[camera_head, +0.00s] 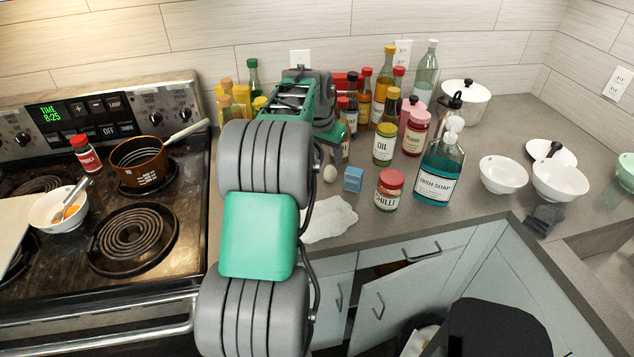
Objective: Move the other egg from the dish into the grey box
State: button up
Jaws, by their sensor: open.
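A pale egg (329,173) shows just right of my arm, on or close above the counter. What lies under and left of it is hidden by my arm. My gripper (341,148) is at the far end of my arm, just above and right of the egg, among the bottles. It is open, with nothing seen in it, though its fingertips are hard to make out. I cannot make out the dish or a grey box for certain.
A small blue box (353,179), a chilli jar (389,190), an oil bottle (383,144) and dish soap (440,168) stand close right of the egg. A white cloth (330,219) lies in front. A pan (139,161) and a bowl (47,215) are on the stove.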

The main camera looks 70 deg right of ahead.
aim_at(329, 168)
jog(key=shift+w+f, duration=0.3)
jog(key=shift+f, duration=0.55)
jog(key=p+x, duration=0.2)
jog(key=x, duration=0.5)
jog(key=shift+d, duration=0.2)
jog(key=shift+r, duration=0.1)
grip_shut()
